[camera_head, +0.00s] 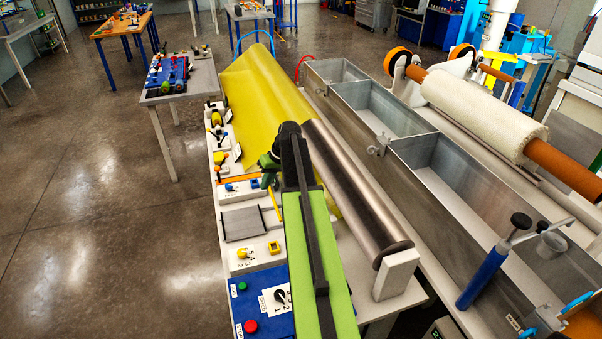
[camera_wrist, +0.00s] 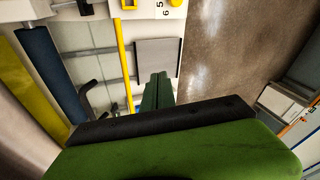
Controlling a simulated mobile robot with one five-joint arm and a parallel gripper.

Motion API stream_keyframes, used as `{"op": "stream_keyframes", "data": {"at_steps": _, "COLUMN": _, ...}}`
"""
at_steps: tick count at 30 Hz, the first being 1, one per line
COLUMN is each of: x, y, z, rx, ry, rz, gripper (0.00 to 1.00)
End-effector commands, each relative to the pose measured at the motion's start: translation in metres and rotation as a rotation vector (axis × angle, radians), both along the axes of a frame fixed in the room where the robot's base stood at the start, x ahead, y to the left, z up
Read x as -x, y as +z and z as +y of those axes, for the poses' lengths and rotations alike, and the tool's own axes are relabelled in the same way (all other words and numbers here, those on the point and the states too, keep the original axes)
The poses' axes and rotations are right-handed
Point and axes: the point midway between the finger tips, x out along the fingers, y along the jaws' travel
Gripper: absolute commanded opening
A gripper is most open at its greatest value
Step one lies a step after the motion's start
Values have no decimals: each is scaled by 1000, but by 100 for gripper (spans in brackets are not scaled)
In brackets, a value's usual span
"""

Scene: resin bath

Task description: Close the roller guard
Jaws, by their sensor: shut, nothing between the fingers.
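A translucent yellow sheet (camera_head: 262,92), apparently the roller guard, lies over the far part of a long metal roller (camera_head: 358,196). Its left side spreads out over the bench. The near part of the roller is bare. My gripper (camera_head: 268,168) is above the bench, left of the roller and near the sheet's lower edge. My arm hides part of both. In the wrist view my gripper (camera_wrist: 158,92) has its green fingers together and empty, by a grey plate (camera_wrist: 157,60) and a yellow bar (camera_wrist: 125,65). A yellow strip (camera_wrist: 22,88) shows at left; I cannot tell if it is the guard.
A control panel (camera_head: 262,302) with a red and a green button sits at the near bench end. A metal trough (camera_head: 440,180) runs right of the roller. A white fabric roll (camera_head: 480,110) lies beyond it. Open floor (camera_head: 130,230) is on the left.

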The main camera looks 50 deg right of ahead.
Motion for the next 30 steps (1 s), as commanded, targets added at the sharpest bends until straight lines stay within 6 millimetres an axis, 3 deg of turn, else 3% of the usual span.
{"op": "stream_keyframes", "data": {"at_steps": 1, "x": 7, "y": 9, "z": -67, "rx": -13, "ry": -49, "rz": -43, "gripper": 0}}
{"op": "stream_keyframes", "data": {"at_steps": 3, "x": 26, "y": 17, "z": -131, "rx": -21, "ry": -92, "rz": -98, "gripper": 0}}
{"op": "stream_keyframes", "data": {"at_steps": 6, "x": 52, "y": 25, "z": -196, "rx": -22, "ry": -137, "rz": -157, "gripper": 0}}
{"op": "stream_keyframes", "data": {"at_steps": 9, "x": 69, "y": 29, "z": -227, "rx": -19, "ry": -159, "rz": -189, "gripper": 0}}
{"op": "stream_keyframes", "data": {"at_steps": 12, "x": 75, "y": 30, "z": -236, "rx": -18, "ry": -166, "rz": -200, "gripper": 0}}
{"op": "stream_keyframes", "data": {"at_steps": 17, "x": 72, "y": 21, "z": -233, "rx": -18, "ry": -164, "rz": -199, "gripper": 0}}
{"op": "stream_keyframes", "data": {"at_steps": 30, "x": 27, "y": -60, "z": -216, "rx": -18, "ry": -166, "rz": -196, "gripper": 0}}
